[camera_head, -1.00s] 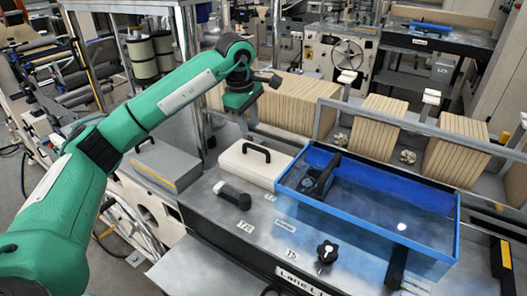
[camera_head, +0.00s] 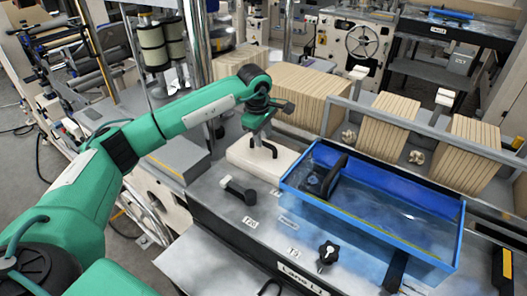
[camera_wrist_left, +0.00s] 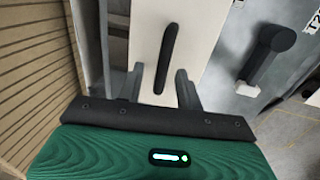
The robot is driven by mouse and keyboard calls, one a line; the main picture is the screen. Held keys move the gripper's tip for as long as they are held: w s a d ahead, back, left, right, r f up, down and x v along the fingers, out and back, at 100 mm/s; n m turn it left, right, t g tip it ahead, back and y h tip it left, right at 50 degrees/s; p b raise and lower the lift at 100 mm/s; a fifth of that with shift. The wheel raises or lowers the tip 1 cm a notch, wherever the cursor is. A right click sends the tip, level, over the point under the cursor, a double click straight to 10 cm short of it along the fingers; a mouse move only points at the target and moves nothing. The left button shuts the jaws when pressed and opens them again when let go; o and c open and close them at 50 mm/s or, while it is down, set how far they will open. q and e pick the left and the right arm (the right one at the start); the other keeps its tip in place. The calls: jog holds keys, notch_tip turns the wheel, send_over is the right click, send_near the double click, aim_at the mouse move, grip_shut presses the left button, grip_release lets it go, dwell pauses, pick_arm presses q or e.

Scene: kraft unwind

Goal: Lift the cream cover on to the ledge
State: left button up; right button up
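The cream cover (camera_head: 250,165) is a flat pale block with a black bar handle (camera_wrist_left: 167,55) on top. It sits on the grey bench, left of the blue tray. My left gripper (camera_head: 262,146) is over the cover and hides part of it and of the handle. In the left wrist view its two fingers (camera_wrist_left: 159,72) are apart, one on each side of the handle's near end, with gaps visible. A grey flat-topped block (camera_head: 180,160) with a yellow stripe stands left of the cover; I cannot tell whether it is the ledge. My right gripper is not in view.
The blue tray (camera_head: 440,249) holds a dark tool right of the cover. Kraft stacks (camera_head: 305,97) rise close behind.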

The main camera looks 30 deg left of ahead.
aim_at(264, 144)
pick_arm(q)
notch_tip(264, 144, down, 3)
jog(key=shift+w+r+p, duration=0.1)
jog(key=shift+p, duration=0.9)
jog(key=shift+w+f, duration=0.15)
jog(key=shift+f, duration=0.45)
grip_shut()
jog(key=shift+r, duration=0.1)
